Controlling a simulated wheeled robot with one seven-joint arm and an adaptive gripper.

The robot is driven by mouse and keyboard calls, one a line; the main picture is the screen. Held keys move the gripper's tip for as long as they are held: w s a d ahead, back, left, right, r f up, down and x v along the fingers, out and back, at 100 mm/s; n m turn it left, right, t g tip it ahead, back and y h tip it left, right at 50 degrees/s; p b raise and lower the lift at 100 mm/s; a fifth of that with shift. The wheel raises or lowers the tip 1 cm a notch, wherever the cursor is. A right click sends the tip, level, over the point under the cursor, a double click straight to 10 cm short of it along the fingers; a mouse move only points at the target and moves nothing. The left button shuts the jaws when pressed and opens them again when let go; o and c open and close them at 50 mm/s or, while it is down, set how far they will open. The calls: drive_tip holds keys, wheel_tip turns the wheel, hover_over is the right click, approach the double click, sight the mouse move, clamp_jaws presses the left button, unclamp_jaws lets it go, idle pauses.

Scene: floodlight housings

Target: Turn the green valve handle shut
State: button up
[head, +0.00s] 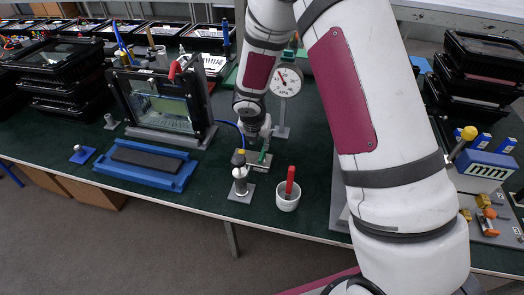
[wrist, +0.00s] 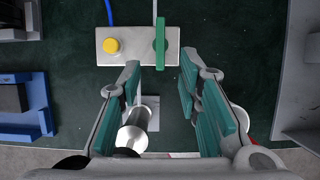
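The green valve handle (wrist: 160,45) is a narrow bar on a pale metal plate (wrist: 137,56). It runs up and down in the wrist view, in line with the pale tube above it. A yellow round knob (wrist: 112,45) is on the same plate, left of the handle. In the head view the green handle (head: 264,152) is partly hidden by my arm. My gripper (wrist: 159,78) is open and empty. Its green-padded fingers are spread to either side, with the handle just beyond the tips and between their lines. I see no contact with the handle.
A metal cylinder on a small plate (head: 240,193) stands in front of the valve plate. A white cup (head: 288,200) with a red-handled item is to its right. A blue tray (head: 147,175) lies left, and a dial gauge (head: 286,80) stands behind.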

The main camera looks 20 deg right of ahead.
sight(263, 152)
drive_tip(key=p+x, duration=0.1)
drive_tip(key=x, duration=0.8)
drive_tip(key=shift+w+f, duration=0.15)
drive_tip(key=shift+f, duration=0.2)
drive_tip(key=shift+d, duration=0.1)
clamp_jaws()
